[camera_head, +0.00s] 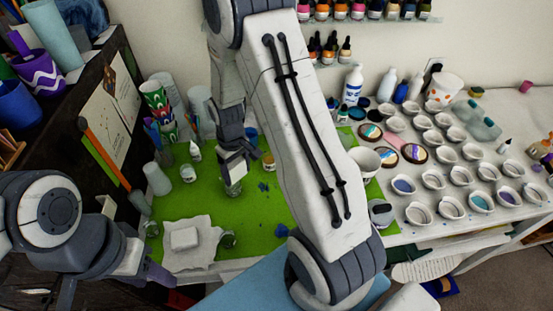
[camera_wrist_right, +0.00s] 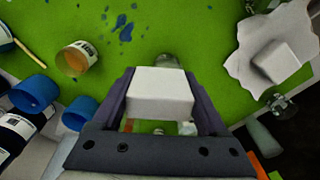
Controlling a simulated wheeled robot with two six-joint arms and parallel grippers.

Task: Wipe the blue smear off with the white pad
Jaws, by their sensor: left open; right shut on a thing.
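Dark blue smear spots (camera_head: 263,186) lie on the green mat, right of my right gripper (camera_head: 238,160) in the head view. More blue blotches show at the top of the right wrist view (camera_wrist_right: 125,28). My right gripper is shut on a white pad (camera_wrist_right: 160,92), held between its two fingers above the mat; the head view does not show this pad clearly. A second white block (camera_head: 184,238) rests on a crumpled white sheet (camera_head: 206,262) at the mat's front left. My left gripper (camera_head: 110,284) is open and empty at the lower left, partly cut off.
Cups and bottles line the mat's back left. Many small white cups (camera_head: 433,180) fill the right side. My right arm hides the mat's middle.

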